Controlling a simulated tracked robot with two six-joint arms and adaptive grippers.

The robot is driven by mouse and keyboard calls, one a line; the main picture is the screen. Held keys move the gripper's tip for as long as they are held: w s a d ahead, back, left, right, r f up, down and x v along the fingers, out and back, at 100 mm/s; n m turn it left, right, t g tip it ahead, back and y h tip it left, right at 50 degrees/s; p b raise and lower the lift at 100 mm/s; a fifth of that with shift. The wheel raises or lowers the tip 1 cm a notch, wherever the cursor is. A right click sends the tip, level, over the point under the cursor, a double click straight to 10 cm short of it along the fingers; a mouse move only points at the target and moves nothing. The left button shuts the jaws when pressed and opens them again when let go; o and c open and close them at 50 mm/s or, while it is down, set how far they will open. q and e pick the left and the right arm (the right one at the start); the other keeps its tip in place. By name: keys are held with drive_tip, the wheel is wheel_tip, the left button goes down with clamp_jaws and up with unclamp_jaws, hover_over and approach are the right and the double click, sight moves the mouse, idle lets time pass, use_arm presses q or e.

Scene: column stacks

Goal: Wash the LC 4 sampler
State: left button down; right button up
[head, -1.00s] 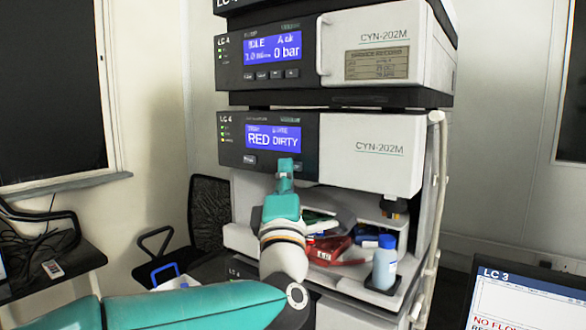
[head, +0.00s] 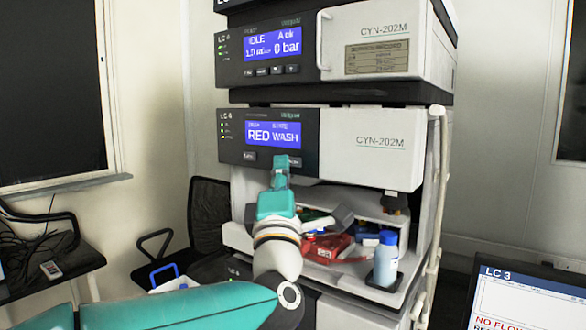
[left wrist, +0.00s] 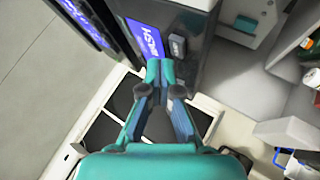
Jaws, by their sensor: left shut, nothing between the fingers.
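The LC 4 sampler (head: 361,150) is the lower CYN-202M unit in the stack, with a white front cover and a dark panel. Its blue display (head: 273,134) reads RED and WASH. A button row lies under the display, partly hidden by my left gripper (head: 281,164). The left gripper is shut and empty, with its tips at the lower edge of the panel, by the buttons. In the left wrist view its closed tips (left wrist: 159,65) lie close to the display and a dark button (left wrist: 178,47). I cannot tell whether they touch. My right gripper is out of view.
An upper LC 4 unit (head: 376,46) shows IDLE and 0 bar. Below the sampler, an open bay holds a blue-capped bottle (head: 386,262) and red items (head: 327,248). A pale tube (head: 437,190) runs down the right side. An LC 3 screen (head: 530,300) stands at lower right.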

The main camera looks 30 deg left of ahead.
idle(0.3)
use_arm(q)
drive_tip(key=s+b, duration=0.2)
drive_tip(key=s, duration=0.3)
drive_tip(key=shift+a+b, duration=0.15)
drive_tip(key=shift+b, duration=0.2)
idle(0.7)
